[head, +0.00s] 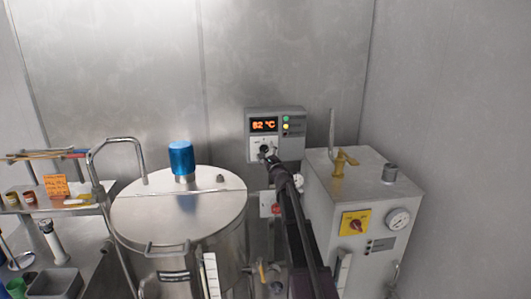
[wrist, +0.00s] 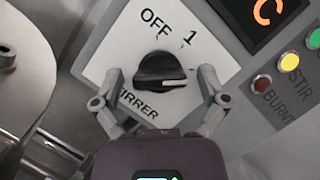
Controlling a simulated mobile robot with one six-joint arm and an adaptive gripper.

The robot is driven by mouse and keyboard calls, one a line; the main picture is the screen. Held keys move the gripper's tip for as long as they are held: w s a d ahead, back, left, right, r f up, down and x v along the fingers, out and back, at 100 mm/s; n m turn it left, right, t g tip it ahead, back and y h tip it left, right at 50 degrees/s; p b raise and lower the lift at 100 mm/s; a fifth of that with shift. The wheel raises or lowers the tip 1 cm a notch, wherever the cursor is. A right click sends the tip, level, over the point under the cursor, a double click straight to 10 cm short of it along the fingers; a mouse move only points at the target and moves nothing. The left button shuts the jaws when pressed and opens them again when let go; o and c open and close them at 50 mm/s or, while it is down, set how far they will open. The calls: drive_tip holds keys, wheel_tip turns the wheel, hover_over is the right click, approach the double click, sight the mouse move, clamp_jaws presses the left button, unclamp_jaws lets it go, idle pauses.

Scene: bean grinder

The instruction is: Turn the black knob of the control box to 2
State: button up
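The control box (head: 292,144) is grey, on the back wall, with an orange display reading 82 °C in the head view. Its black knob (wrist: 161,69) sits on a white plate (wrist: 128,45) marked OFF, 1 and STIRRER, the last partly covered. The knob's white line points right, below the 1; no 2 is visible, and the right finger covers part of the plate there. My gripper (wrist: 161,78) is open, with one finger on each side of the knob. A gap shows between each finger and the knob. In the head view my gripper (head: 271,162) is just below the knob.
Three lamps, green, yellow and red (wrist: 262,83), are right of the plate. A steel vessel (head: 150,215) with a blue cap (head: 181,158) stands left of my arm. A steel cabinet (head: 335,205) with a red-yellow switch (head: 355,224) and a gauge (head: 398,219) stands right.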

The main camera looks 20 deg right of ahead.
drive_tip(key=shift+n, duration=0.5)
